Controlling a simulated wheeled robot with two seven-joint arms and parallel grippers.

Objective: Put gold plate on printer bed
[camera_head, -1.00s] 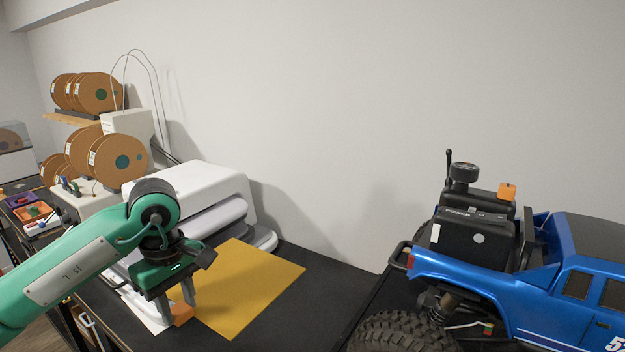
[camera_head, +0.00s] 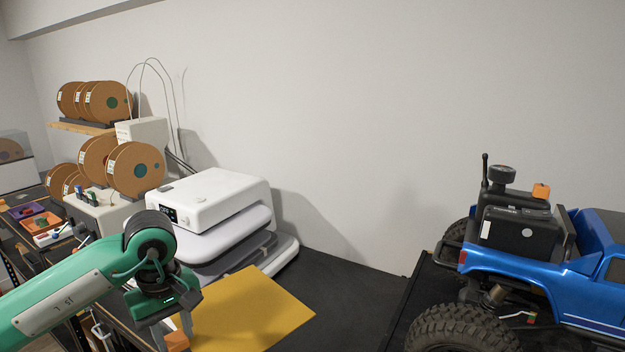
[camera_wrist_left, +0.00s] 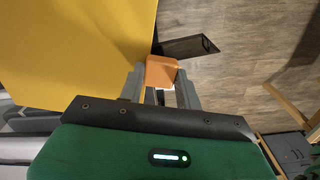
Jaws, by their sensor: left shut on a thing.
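The gold plate (camera_head: 250,308) is a flat yellow sheet over the dark table, in front of the white layered machine. It also fills the upper left of the left wrist view (camera_wrist_left: 70,50). My left gripper (camera_head: 177,330) is shut on an orange block (camera_head: 177,341) at the plate's near left edge. The wrist view shows this block (camera_wrist_left: 161,72) between the two grey fingers, against the plate's edge. Whether the plate touches the table is unclear. I cannot make out a printer bed for certain. My right gripper is not in view.
A white machine with grey layers (camera_head: 208,200) stands behind the plate. Brown filament spools (camera_head: 135,168) and a white unit with tubes (camera_head: 143,131) stand at the left. A blue RC crawler (camera_head: 545,270) is at the right. Dark table (camera_head: 345,290) between is clear.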

